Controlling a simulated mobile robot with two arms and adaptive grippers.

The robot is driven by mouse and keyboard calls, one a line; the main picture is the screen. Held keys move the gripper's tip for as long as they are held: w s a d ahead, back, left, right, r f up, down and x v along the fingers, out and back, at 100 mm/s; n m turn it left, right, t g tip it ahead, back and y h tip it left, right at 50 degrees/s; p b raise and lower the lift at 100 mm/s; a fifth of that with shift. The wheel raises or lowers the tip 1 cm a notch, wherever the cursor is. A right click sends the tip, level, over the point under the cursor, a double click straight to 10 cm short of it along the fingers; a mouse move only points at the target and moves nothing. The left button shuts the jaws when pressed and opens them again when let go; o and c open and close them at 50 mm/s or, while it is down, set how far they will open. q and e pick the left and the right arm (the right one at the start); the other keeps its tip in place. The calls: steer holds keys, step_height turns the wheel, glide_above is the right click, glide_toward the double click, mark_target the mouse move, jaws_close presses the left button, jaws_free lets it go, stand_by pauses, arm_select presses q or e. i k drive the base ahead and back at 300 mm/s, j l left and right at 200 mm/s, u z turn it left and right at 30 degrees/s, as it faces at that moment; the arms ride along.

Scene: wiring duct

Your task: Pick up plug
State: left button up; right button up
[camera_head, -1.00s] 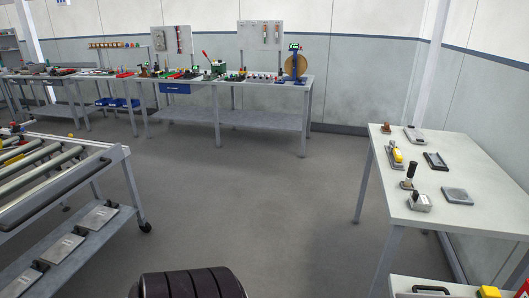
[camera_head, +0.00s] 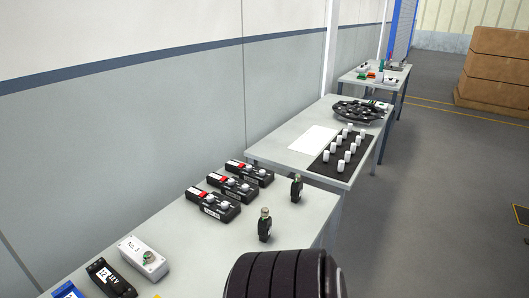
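Two small black upright pieces with metallic tops, which may be plugs, stand apart on the near table (camera_head: 200,245). One (camera_head: 264,225) is nearer and the other (camera_head: 296,188) is further back to the right. Several white cylinder-like pieces (camera_head: 341,165) stand in rows on a black mat (camera_head: 318,168) on the table behind. I cannot tell which of these is the task's plug. Neither of my grippers is in view, and nothing seen is being held.
Black boxes with red and white tops (camera_head: 213,203) line the near table's wall side. A grey "No. 3" box (camera_head: 143,257), a black device (camera_head: 110,278) and a blue item (camera_head: 67,290) sit nearer. Free floor (camera_head: 430,200) lies right; stacked brown boxes (camera_head: 494,70) stand beyond.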

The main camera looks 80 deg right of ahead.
mark_target(264, 227)
steer(key=z, duration=2.55)
steer(key=k+l, duration=0.1)
steer(key=l, duration=0.25)
steer(key=k+l, duration=0.1)
steer(key=l, duration=0.55)
steer(key=k+l+u, duration=0.1)
steer(key=l, duration=0.25)
steer(key=k, duration=0.05)
